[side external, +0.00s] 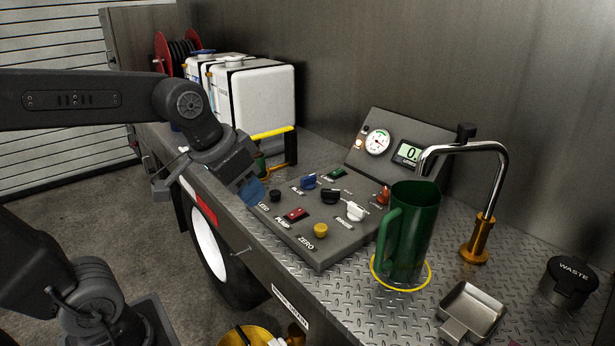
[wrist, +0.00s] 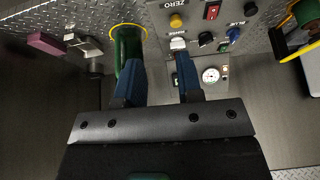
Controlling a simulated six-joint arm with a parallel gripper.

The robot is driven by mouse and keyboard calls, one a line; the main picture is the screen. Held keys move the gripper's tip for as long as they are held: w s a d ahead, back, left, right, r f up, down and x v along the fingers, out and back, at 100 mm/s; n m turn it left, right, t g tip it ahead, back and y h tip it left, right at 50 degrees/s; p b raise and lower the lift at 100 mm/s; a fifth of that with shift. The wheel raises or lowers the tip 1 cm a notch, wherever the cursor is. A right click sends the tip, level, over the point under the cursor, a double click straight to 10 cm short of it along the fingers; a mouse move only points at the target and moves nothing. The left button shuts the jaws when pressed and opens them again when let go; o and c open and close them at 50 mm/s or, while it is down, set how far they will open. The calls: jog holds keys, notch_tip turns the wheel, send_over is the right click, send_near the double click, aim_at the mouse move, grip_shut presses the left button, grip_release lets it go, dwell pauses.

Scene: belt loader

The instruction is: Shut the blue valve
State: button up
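The blue valve (side external: 309,182) is a small blue handle on the sloped grey control panel (side external: 322,240), beside a "BLUE" label. In the wrist view the blue valve (wrist: 233,34) is at the upper right, right of a black knob (wrist: 206,39). My gripper (side external: 254,193) has blue fingers and hangs near the panel's left edge, apart from the valve, to its left in the side view. In the wrist view my gripper (wrist: 158,72) is open, with a clear gap and nothing between the fingers. The valve's exact handle angle is hard to tell.
Close to the blue valve are a black knob (side external: 330,196), a white rinse handle (side external: 355,212) and an orange handle (side external: 383,195). A yellow-railed holder (side external: 272,133) is behind my gripper. White tanks (side external: 255,98) stand farther back.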

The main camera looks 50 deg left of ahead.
jog(key=shift+o, duration=0.6)
jog(key=w+a+r, duration=0.1)
jog(key=w+a, duration=0.3)
jog(key=w, duration=0.4)
jog(key=shift+r, duration=0.2)
jog(key=g, duration=0.1)
send_over(308, 176)
jog(key=s, duration=0.5)
notch_tip(308, 176, down, 7)
jog(key=x, duration=1.3)
jog(key=shift+s, duration=0.1)
jog(key=shift+r, duration=0.1)
grip_shut()
